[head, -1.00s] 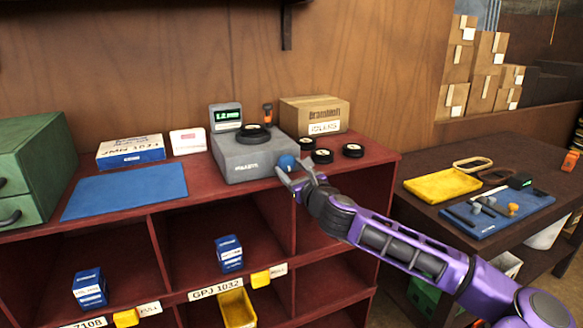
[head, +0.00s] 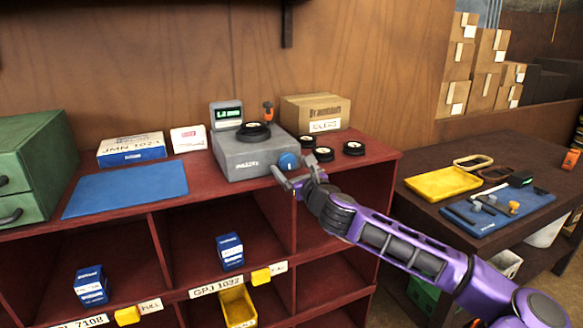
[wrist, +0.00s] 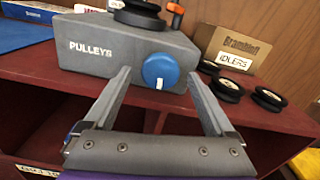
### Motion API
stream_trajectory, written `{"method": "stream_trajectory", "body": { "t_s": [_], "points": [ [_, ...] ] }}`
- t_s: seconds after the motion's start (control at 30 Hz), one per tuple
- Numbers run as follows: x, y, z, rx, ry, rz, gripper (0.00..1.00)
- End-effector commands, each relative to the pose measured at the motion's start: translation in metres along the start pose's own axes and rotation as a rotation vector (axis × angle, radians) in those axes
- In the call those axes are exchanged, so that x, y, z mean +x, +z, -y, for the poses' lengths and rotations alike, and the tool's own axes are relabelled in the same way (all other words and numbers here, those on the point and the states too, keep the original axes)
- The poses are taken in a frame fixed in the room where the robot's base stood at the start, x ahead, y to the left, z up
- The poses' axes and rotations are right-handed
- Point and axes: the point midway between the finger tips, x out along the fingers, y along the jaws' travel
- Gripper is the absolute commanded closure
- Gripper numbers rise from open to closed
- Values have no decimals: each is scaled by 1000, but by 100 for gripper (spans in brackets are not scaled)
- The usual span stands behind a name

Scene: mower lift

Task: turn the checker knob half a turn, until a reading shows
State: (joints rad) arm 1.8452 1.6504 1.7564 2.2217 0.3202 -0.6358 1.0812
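The checker is a grey box (head: 240,155) on the red shelf top, marked "PULLEYS" in the wrist view (wrist: 95,55). Its blue round knob (head: 289,161) is on the front face; in the wrist view the knob (wrist: 160,66) has a white mark at its lower edge. A small display (head: 227,115) on the checker shows green characters, too small to read surely. A black pulley (head: 254,131) lies on top. My gripper (head: 295,174) is open and empty in front of the knob, with one finger on each side of it in the wrist view (wrist: 159,76).
Several black idler pulleys (head: 353,148) lie right of the checker, before a cardboard box (head: 316,113). A blue mat (head: 125,190) and small boxes are to the left. A dark side table (head: 450,215) with a yellow tray (head: 443,182) stands at right.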

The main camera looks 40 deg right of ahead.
Motion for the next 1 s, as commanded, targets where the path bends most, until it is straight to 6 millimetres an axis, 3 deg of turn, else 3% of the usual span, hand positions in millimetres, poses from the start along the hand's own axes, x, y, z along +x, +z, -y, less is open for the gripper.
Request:
{"method": "stream_trajectory", "body": {
  "t_s": [0.2,0.33,0.8,1.0],
  "points": [
    [-2,0,0,0,-1,0,11],
    [-14,0,1,-1,-2,0,11],
    [-111,0,2,-1,-4,-1,11],
    [-142,-8,1,-7,-5,0,11]
  ]
}}
